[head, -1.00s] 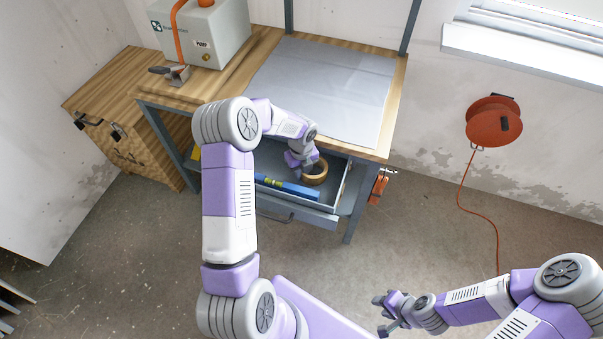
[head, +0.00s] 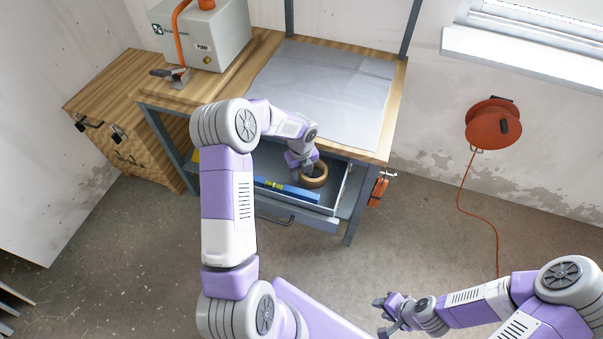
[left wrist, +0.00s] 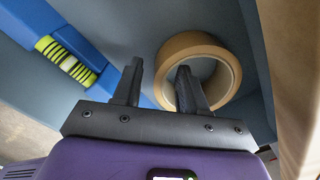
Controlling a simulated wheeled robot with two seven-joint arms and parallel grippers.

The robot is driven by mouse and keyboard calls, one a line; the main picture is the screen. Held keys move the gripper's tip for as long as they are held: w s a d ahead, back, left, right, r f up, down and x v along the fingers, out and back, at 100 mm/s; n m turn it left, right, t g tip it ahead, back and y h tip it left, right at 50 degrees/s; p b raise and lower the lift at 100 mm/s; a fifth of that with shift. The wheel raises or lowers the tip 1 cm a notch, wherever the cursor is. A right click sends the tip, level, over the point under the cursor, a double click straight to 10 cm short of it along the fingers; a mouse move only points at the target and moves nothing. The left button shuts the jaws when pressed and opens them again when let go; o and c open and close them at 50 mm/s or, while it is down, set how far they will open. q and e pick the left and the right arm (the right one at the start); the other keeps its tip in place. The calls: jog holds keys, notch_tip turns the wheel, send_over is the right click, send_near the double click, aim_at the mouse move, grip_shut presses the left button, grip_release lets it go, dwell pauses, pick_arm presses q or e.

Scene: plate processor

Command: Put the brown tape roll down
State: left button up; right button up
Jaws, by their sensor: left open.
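The brown tape roll (head: 314,181) lies in the open drawer (head: 343,188) under the workbench, near the drawer's right side. It also shows in the left wrist view (left wrist: 229,62), with its round hole visible. My left gripper (head: 303,172) is low in the drawer at the roll. In the left wrist view its two fingers (left wrist: 157,88) are apart, with the near left part of the roll's ring between them. The right finger overlaps the roll's hole in the picture. Whether either finger touches the roll cannot be told. My right gripper (head: 381,316) is open and empty, away from the bench.
A blue spirit level (head: 288,190) lies in the drawer beside the roll. A grey mat (head: 325,90) covers the bench top (head: 235,85), and a pump box (head: 205,40) stands at its left. A wooden cabinet (head: 105,88) is left of the bench. An orange cable reel (head: 493,125) hangs right.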

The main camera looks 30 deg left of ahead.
pick_arm(q)
notch_tip(320, 180, up, 11)
jog(key=p, duration=0.3)
jog(key=shift+f, duration=0.15)
dwell(0.3)
